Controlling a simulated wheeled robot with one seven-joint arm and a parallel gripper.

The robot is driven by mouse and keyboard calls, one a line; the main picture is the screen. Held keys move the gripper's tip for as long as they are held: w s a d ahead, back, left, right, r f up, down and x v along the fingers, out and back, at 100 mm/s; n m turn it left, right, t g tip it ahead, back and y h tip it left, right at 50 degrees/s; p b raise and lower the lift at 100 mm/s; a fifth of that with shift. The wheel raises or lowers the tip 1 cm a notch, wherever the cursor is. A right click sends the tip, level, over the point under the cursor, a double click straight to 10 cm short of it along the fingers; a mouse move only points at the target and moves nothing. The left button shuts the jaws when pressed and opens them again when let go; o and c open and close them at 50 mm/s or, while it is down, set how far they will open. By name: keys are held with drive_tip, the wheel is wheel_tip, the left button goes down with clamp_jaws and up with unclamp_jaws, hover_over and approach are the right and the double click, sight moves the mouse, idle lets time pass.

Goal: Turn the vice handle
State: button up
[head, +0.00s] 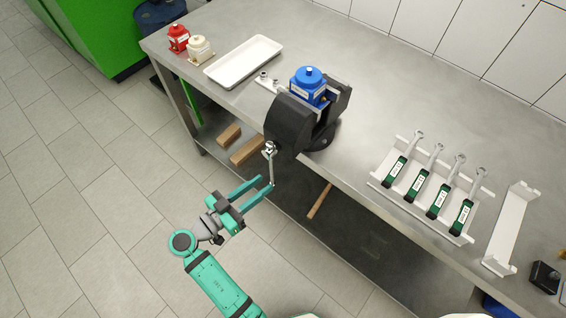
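The black vice (289,124) stands at the front edge of the metal bench. A blue pump part (308,86) sits in its jaws. The vice handle (271,166) is a thin metal bar at the vice's front and hangs down past the bench edge. My gripper (266,184) has its two teal fingers apart and pointing toward the handle. The handle's lower end shows right by the fingertips. I cannot tell whether it lies between the fingers or touches one.
A white tray (243,62), a red part (178,39) and a cream part (199,49) are at the back left. A white rack (432,188) holds several green-handled tools on the right. Wooden blocks (246,151) lie below the bench. The floor at left is clear.

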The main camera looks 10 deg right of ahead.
wheel_tip(320, 180, up, 4)
drive_tip(key=a+m+g+h, duration=0.1)
drive_tip(key=m+g+h, duration=0.1)
drive_tip(key=m, duration=0.1)
drive_tip(key=x, duration=1)
drive_tip(key=shift+w+r, duration=0.1)
drive_tip(key=shift+r, duration=0.05)
clamp_jaws()
